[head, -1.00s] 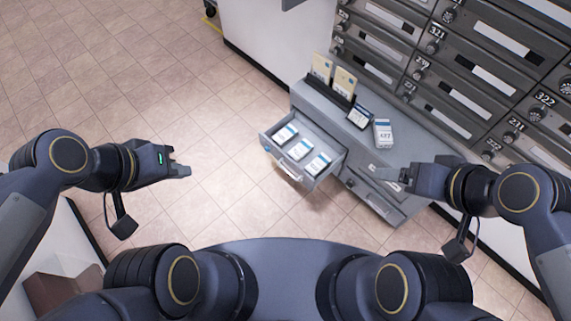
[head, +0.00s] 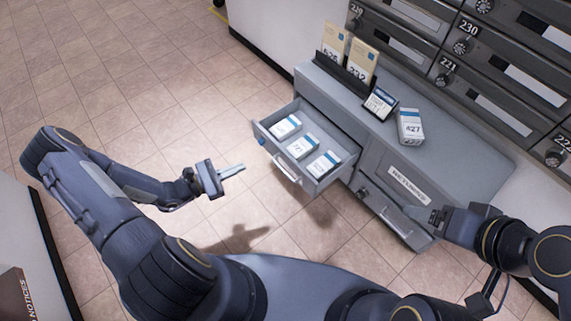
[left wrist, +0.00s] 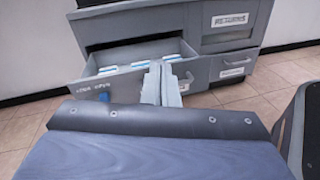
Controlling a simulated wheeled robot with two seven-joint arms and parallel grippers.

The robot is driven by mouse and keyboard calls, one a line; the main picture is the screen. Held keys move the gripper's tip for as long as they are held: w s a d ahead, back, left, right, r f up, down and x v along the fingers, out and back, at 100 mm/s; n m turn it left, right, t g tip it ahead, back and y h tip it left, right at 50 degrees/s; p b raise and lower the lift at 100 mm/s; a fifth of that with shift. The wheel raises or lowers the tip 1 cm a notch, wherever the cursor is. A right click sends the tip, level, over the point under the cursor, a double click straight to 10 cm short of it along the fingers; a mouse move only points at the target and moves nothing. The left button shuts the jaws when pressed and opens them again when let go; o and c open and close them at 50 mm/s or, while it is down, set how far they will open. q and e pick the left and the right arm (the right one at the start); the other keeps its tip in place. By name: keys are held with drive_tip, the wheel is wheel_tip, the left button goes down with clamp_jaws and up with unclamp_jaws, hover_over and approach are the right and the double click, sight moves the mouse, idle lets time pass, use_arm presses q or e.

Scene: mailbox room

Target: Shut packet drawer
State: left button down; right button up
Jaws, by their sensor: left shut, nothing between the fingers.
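The packet drawer (head: 273,143) is pulled out of the grey cabinet (head: 450,145) in the head view. It holds several white-and-blue packets, such as one near its front right (head: 323,165). Its bar handle (head: 287,170) is on the front face. My left gripper (head: 232,170) is shut and empty, a short way left of the drawer front and apart from it in the head view. In the left wrist view the shut fingers (left wrist: 161,85) overlap the open drawer (left wrist: 108,90), hiding part of its front. My right gripper (head: 425,215) is by the lower right compartment; its jaw state is unclear.
On the cabinet top stand a black holder with tan cards (head: 345,60), a dark-framed card (head: 380,103) and a white box (head: 410,126). Mailboxes (head: 490,60) rise behind. Tiled floor left of the drawer is clear.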

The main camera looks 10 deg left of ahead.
use_arm(q)
wheel_tip(320, 180, down, 8)
drive_tip(key=f+n+t+y+b, duration=0.1)
drive_tip(key=n+t+y+b, duration=0.1)
drive_tip(key=n+t, duration=0.15)
drive_tip(key=b, duration=0.4)
approach(283, 152)
drive_tip(key=shift+n+g, duration=0.25)
drive_tip(key=shift+n, duration=0.2)
drive_tip(key=x, duration=0.6)
drive_tip(key=shift+w+d, duration=0.15)
drive_tip(key=shift+w, duration=0.2)
drive_tip(key=shift+r, duration=0.1)
use_arm(e)
wheel_tip(283, 152, down, 7)
drive_tip(key=shift+w+d+f, duration=0.2)
drive_tip(key=shift+d, duration=0.25)
use_arm(q)
drive_tip(key=shift+w, duration=0.1)
